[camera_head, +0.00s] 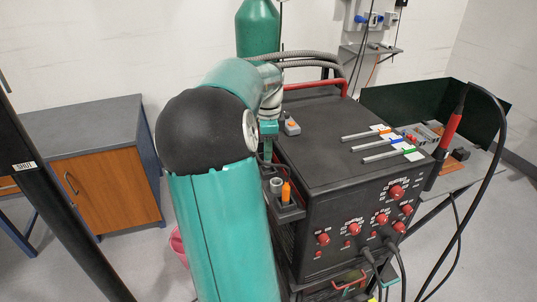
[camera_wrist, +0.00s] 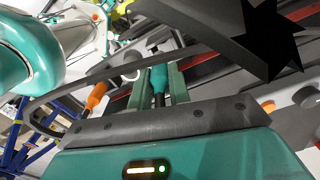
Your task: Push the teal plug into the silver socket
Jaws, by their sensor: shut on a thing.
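The teal plug (camera_wrist: 159,78) is between the two green fingers of my gripper (camera_wrist: 158,88) in the wrist view. Its lower part is black. In the head view my gripper (camera_head: 268,143) is above a small dark holder (camera_head: 288,212) on the left side of the black machine. The silver socket (camera_head: 276,185) looks like a short grey cylinder on that holder, below my gripper. The plug is too small and covered to make out clearly in the head view. I cannot tell how well the plug lines up with the socket.
An orange-handled piece (camera_head: 286,193) stands close beside the socket; it shows in the wrist view (camera_wrist: 97,96). The black machine (camera_head: 335,130) bears several rods on top. A dark cable (camera_wrist: 60,93) loops near my gripper. A desk (camera_head: 85,130) stands at the left.

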